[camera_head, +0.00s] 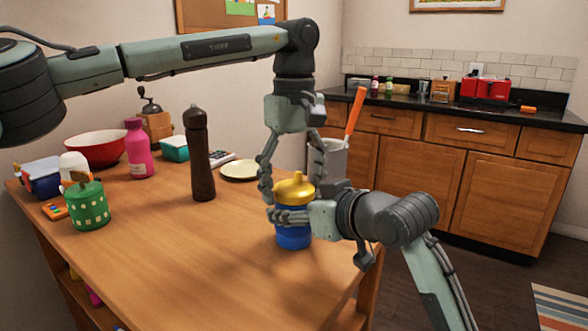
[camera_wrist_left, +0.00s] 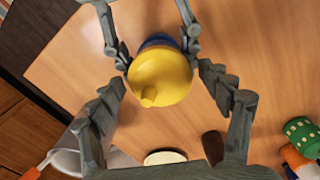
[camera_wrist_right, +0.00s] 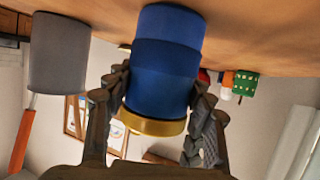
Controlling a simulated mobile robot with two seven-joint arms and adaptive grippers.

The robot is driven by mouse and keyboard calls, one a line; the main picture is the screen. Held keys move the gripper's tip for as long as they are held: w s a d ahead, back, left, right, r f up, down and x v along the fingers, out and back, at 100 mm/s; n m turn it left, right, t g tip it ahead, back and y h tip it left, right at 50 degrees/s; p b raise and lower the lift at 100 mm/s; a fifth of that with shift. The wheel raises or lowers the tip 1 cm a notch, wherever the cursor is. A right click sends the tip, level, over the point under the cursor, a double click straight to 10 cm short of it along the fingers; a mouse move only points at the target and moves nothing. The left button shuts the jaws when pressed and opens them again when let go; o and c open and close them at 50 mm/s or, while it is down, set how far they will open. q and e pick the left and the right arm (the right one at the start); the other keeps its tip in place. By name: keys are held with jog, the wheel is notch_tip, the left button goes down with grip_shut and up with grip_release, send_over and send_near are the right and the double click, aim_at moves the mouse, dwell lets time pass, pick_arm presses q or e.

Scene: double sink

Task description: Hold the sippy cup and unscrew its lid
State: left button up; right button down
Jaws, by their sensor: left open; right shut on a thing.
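The sippy cup has a blue body (camera_head: 292,236) and a yellow lid (camera_head: 294,190) with a spout. It stands upright on the wooden table near its right edge. My right gripper (camera_head: 285,217) is shut on the blue body from the right side; the body also shows between its fingers in the right wrist view (camera_wrist_right: 162,80). My left gripper (camera_head: 292,190) points down from above, its open fingers on either side of the lid. In the left wrist view the lid (camera_wrist_left: 160,78) lies between the spread fingers. I cannot tell whether they touch it.
A grey container (camera_head: 333,158) with an orange-handled utensil stands just behind the cup. A dark pepper mill (camera_head: 199,155), a cream plate (camera_head: 239,170), a pink bottle (camera_head: 139,150) and a green dotted canister (camera_head: 89,206) stand to the left. The table's front middle is clear.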

pick_arm(q)
jog(key=shift+c, duration=0.2)
jog(key=c, duration=1.2)
jog(key=n, duration=0.3)
jog(key=o, duration=1.3)
